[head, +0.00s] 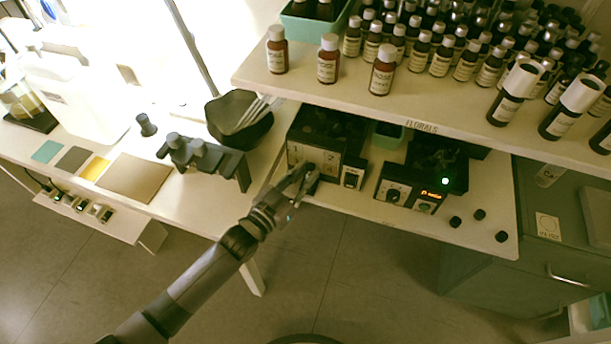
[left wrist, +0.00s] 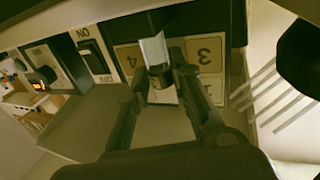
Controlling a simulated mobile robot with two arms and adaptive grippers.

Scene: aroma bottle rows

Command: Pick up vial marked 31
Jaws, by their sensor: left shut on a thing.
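My left gripper (head: 307,180) is at the front of a dark box (head: 318,130) with a numbered panel, on the lower shelf. In the left wrist view my left gripper (left wrist: 163,82) is shut on a small vial (left wrist: 153,50) with a pale body and a dark end. The vial is in front of the numbered panel (left wrist: 206,52), where 3 and 4 show. I cannot read a mark on the vial, nor tell whether it still touches the box. My right gripper is not in view.
A switch block (head: 353,172) and a second dark device (head: 424,183) with a lit display stand to the right. Several black caps lie near the shelf's right end. Bottles crowd the upper shelf (head: 330,93). A black bowl (head: 239,118) stands to the left.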

